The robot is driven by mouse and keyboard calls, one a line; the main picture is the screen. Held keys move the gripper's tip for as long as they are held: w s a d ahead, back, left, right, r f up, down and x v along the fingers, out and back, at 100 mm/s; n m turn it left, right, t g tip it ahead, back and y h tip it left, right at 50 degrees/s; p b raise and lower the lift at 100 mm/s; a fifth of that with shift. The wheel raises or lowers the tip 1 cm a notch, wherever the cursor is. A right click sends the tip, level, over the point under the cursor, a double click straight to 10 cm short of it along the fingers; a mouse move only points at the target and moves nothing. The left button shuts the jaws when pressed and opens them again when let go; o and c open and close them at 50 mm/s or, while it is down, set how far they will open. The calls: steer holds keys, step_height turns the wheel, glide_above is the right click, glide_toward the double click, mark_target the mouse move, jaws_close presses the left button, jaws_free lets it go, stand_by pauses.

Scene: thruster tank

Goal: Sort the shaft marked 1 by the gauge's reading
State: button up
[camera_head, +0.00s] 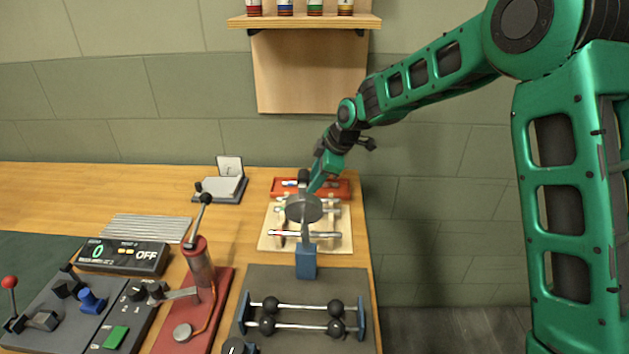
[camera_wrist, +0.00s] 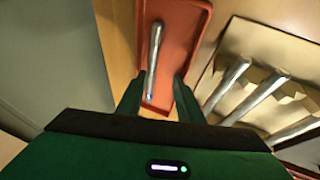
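A metal shaft (camera_wrist: 153,58) with a small blue mark near its lower end lies in a red tray (camera_wrist: 188,22). No number on it can be read. My gripper (camera_wrist: 157,78) is open, with its fingers on either side of the shaft's lower part and a gap on both sides. In the head view, my gripper (camera_head: 313,188) reaches down at the red tray (camera_head: 340,188) at the back of the bench. A round grey disc (camera_head: 303,208), perhaps the gauge, stands on a post with a blue base (camera_head: 306,262); no reading shows.
Several shafts lie on a notched wooden rack (camera_head: 265,241), just right of the tray in the wrist view. A shelf (camera_head: 300,21) hangs above.

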steer(key=v, duration=1)
steer(key=shift+w+r, duration=0.2)
steer(key=shift+r, duration=0.05)
steer(key=shift+d, duration=0.1)
steer(key=s+d+m+h, duration=0.1)
steer(key=s+d+m, duration=0.35)
steer(key=d, duration=0.45)
steer(key=s+d+r+m+h, duration=0.1)
steer(key=s+d+m+h, duration=0.15)
steer(key=s+d, duration=0.45)
steer(key=s+d+m, duration=0.3)
steer(key=d+m, duration=0.1)
steer(key=d, duration=0.6)
steer(key=s+d+f+m+g, duration=0.1)
steer(key=s+d+m, duration=0.3)
steer(key=s, duration=0.5)
steer(key=s+d+f+m+g, duration=0.1)
steer(key=s+d+m, duration=0.3)
steer(key=s, duration=0.6)
steer(key=s+d+f+m+g, duration=0.1)
steer(key=s+d+m, duration=0.3)
steer(key=s, duration=0.5)
steer(key=shift+s+f+m+h, duration=0.15)
steer(key=shift+f+m+h, duration=0.25)
steer(key=shift+m, duration=0.5)
